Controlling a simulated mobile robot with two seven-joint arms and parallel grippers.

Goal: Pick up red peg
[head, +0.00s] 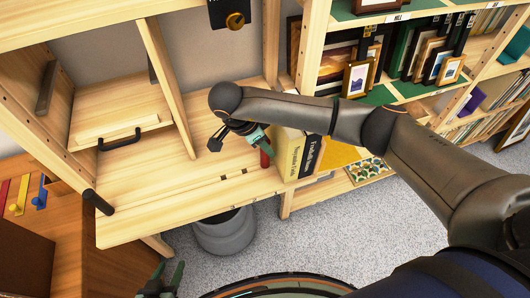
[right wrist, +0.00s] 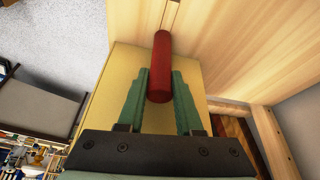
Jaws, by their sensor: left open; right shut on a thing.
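The red peg (head: 265,158) is at the right end of the wooden workbench top in the head view, below my right gripper (head: 258,142). In the right wrist view the red peg (right wrist: 161,65) stands between the green fingertips of my right gripper (right wrist: 160,90), which are shut on its near end. Its far end points at the wood near a narrow slot; I cannot tell whether it touches. My left gripper (head: 168,282) is open and empty at the bottom left of the head view, apart from the bench.
A yellow box-like book (head: 298,155) stands right beside the peg. A grey bin (head: 224,232) is below the bench edge. A drawer with a black handle (head: 120,140) is at left. Colored pegs (head: 40,194) lie on a brown surface. Shelves with frames are at right.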

